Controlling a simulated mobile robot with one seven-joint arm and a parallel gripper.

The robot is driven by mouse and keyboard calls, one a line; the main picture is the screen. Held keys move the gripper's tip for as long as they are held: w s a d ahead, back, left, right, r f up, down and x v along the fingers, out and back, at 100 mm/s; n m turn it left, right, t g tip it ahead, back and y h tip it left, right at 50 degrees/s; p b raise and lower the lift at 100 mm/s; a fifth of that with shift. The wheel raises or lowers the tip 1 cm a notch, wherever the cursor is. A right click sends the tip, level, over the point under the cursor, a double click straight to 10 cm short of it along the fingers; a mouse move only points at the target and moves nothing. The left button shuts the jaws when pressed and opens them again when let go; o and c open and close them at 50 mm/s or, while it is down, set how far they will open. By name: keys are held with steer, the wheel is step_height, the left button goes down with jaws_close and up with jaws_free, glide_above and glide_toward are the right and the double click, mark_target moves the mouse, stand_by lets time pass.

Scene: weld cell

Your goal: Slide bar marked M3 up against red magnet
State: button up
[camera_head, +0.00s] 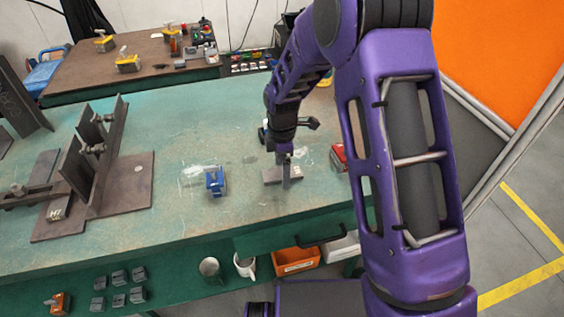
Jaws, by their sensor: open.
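A small grey-brown bar (270,177) lies on the green bench top, at the foot of my gripper. Any marking on it is too small to read, so I cannot tell if it is M3. My gripper (285,171) points down at the bar and is open. Its fingers overlap the bar in this view; I cannot tell whether they touch it. A red magnet (338,157) sits on the bench to the right of the bar, with a gap between them.
A blue magnet-like block (215,182) stands left of the bar. A steel fixture with upright plates (125,185) fills the bench's left side. A lower green shelf with mugs (210,269) and an orange bin (297,261) lies below the front edge. The bench behind the blue block is clear.

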jaws_close()
stand_by(0.5)
